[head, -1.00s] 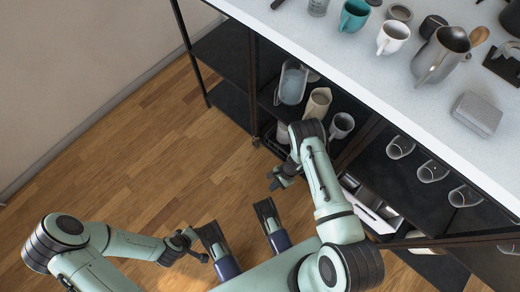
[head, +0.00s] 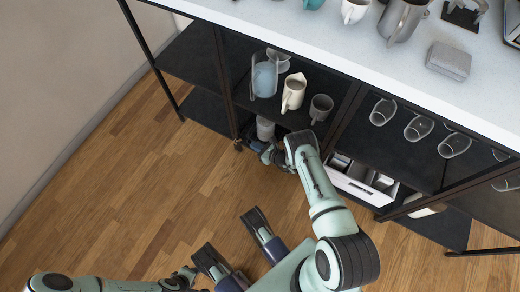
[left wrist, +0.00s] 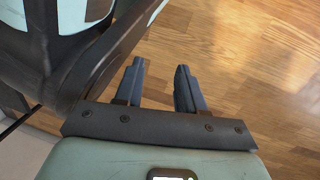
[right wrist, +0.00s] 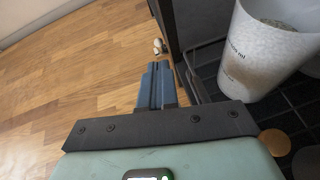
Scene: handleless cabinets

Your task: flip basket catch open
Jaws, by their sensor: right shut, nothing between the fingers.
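My right gripper (head: 262,150) is at the lower shelf front of the open cabinet. In the right wrist view its blue-grey fingers (right wrist: 157,70) are shut together with nothing between them. Just right of the fingertips is a thin dark metal bar (right wrist: 195,82), seemingly part of the basket's front; I cannot tell whether it is the catch or whether the fingers touch it. A pale printed canister (right wrist: 262,55) stands behind it on the dark ribbed floor; it also shows in the head view (head: 265,128). My left gripper (left wrist: 160,85) is open and empty over the wooden floor.
A dark cabinet post (right wrist: 172,28) stands just beyond the right fingertips. The shelf above holds a cream pitcher (head: 293,92), a grey mug (head: 321,107) and a blue container (head: 264,78). A white divided tray (head: 362,180) lies right of my right arm. The wooden floor is free to the left.

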